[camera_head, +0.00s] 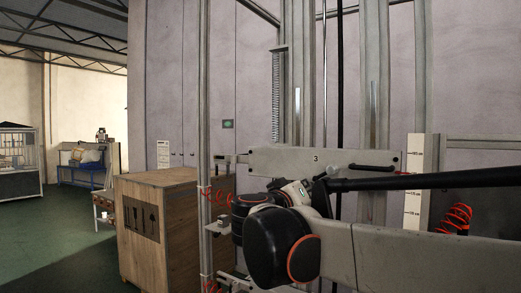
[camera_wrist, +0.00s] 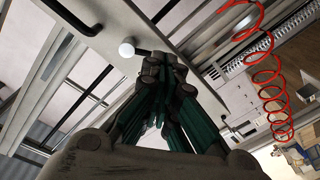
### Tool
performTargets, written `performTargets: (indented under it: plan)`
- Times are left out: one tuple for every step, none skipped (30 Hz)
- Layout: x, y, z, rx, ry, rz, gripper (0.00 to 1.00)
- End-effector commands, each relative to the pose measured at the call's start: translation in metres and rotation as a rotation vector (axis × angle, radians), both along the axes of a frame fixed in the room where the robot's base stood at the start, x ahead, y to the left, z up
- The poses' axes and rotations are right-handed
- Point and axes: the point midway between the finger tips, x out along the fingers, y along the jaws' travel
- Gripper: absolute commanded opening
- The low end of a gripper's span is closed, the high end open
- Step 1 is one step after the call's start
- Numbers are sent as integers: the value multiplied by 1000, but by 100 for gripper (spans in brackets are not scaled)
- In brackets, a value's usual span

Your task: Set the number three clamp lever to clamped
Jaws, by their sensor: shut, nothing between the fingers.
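A pale plate marked 3 (camera_head: 316,158) stands ahead in the head view. A short black handle (camera_head: 372,167) sits near its right end, roughly level. In the wrist view, a white ball knob (camera_wrist: 127,48) with a short dark bar behind it is at the pale plate (camera_wrist: 95,22), just left of my fingertips. I cannot tell whether the knob belongs to the clamp lever. My gripper (camera_wrist: 165,64) has its green and dark fingers together and empty, apart from the knob in the picture. In the head view my arm hides most of the gripper.
Red coiled hoses hang at the left (camera_head: 211,205) and right (camera_head: 455,218); one shows in the wrist view (camera_wrist: 268,75). A white scale strip (camera_head: 414,185) stands at the right. Open green floor (camera_head: 55,245) lies at the far left.

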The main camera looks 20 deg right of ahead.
Motion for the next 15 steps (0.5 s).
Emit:
performTargets:
  plan:
    - [7, 3, 22, -21, -21, 3, 0]
    - [10, 4, 31, -32, -34, 4, 0]
    - [14, 6, 40, -46, -48, 6, 0]
    - [16, 7, 46, -54, -58, 7, 0]
    - [18, 9, 51, -63, -66, 9, 0]
    - [20, 10, 56, -70, -76, 11, 0]
    - [22, 11, 59, -76, -82, 12, 0]
    - [23, 12, 62, -80, -86, 13, 0]
    - [24, 12, 64, -83, -91, 14, 0]
    - [25, 13, 65, -85, -93, 14, 0]
    - [25, 13, 65, -86, -94, 15, 0]
    - [25, 13, 65, -87, -95, 15, 0]
    - [25, 13, 65, -87, -95, 15, 0]
    - [25, 13, 65, -87, -95, 15, 0]
    - [25, 13, 64, -87, -95, 15, 0]
